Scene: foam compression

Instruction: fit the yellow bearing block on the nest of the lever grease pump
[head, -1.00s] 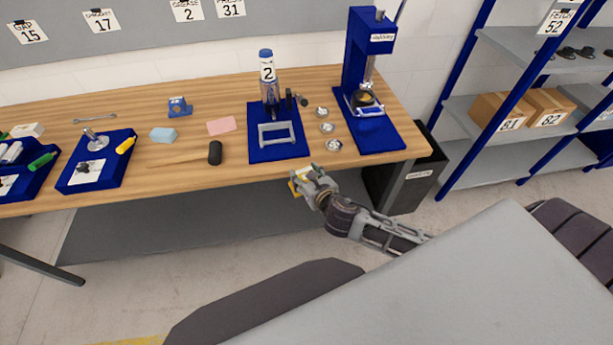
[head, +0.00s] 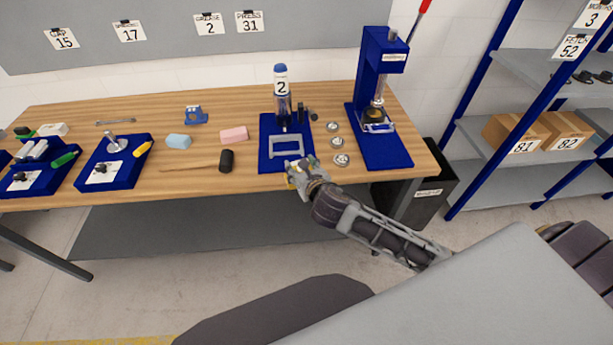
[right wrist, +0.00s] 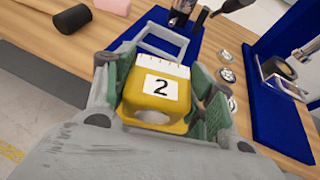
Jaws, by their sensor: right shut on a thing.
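My right gripper (head: 305,173) is shut on the yellow bearing block (right wrist: 157,92), which has a white label with a 2. In the right wrist view the block sits between the green-padded fingers. In the head view the block is mostly hidden by the gripper, at the table's front edge, just before the lever grease pump. The nest also shows in the right wrist view (right wrist: 163,38), beyond the block. My left gripper is not in view.
A blue press (head: 377,75) stands right of the pump. Several small round metal parts (head: 336,143) lie between them. A black cylinder (head: 226,161), a pink block (head: 233,134) and a light blue block (head: 178,141) lie to the left.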

